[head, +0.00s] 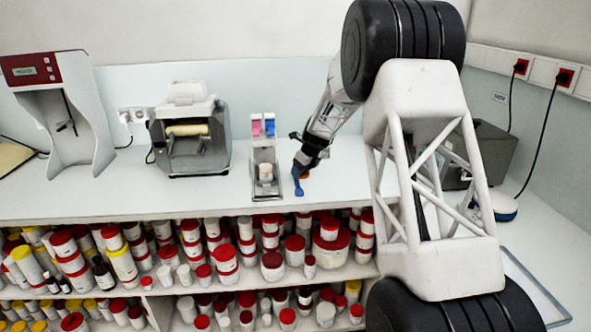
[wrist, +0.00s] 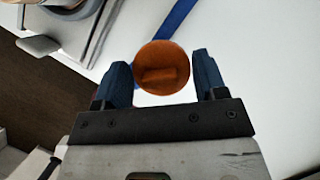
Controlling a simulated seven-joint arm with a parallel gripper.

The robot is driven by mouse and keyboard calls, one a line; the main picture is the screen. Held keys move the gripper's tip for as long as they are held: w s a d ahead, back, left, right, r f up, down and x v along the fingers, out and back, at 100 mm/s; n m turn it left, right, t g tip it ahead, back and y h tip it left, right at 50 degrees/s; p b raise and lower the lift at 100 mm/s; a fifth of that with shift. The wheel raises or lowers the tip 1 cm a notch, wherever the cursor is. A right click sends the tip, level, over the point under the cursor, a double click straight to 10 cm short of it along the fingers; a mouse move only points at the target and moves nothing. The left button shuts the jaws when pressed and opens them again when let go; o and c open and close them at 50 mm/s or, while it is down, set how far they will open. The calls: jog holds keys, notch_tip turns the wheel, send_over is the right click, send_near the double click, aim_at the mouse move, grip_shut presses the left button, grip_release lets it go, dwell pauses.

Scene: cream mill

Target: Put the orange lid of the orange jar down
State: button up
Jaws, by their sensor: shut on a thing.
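The orange lid (wrist: 162,68) is round with a raised bar on top. In the wrist view it sits between the two blue fingers of my gripper (wrist: 163,78), which is shut on it. In the head view my gripper (head: 300,170) is low over the white counter, just right of a small metal stand. Only a sliver of the lid (head: 304,176) shows there. I cannot tell whether the lid touches the counter. A small pale open-looking jar (head: 265,174) stands on the metal stand; I cannot tell whether it is the orange jar.
A blue strip (wrist: 177,20) lies on the counter beyond the lid. The metal stand (head: 265,194) holds pink and blue items at its back. A grey mill-like machine (head: 190,140) stands to the left. The counter (head: 345,165) right of my gripper looks clear. Shelves of jars are below.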

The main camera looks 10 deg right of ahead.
jog(key=shift+w+a+f, duration=0.1)
jog(key=shift+w+f, duration=0.15)
jog(key=shift+w, duration=2.4)
jog(key=shift+w+a+f, duration=0.1)
jog(key=shift+w+f, duration=0.15)
jog(key=shift+w, duration=2.45)
jog(key=shift+w+a+f, duration=0.1)
jog(key=shift+w+f, duration=0.15)
jog(key=shift+w, duration=2.4)
jog(key=shift+f, duration=1.7)
jog(key=shift+f, duration=0.15)
jog(key=o, duration=0.9)
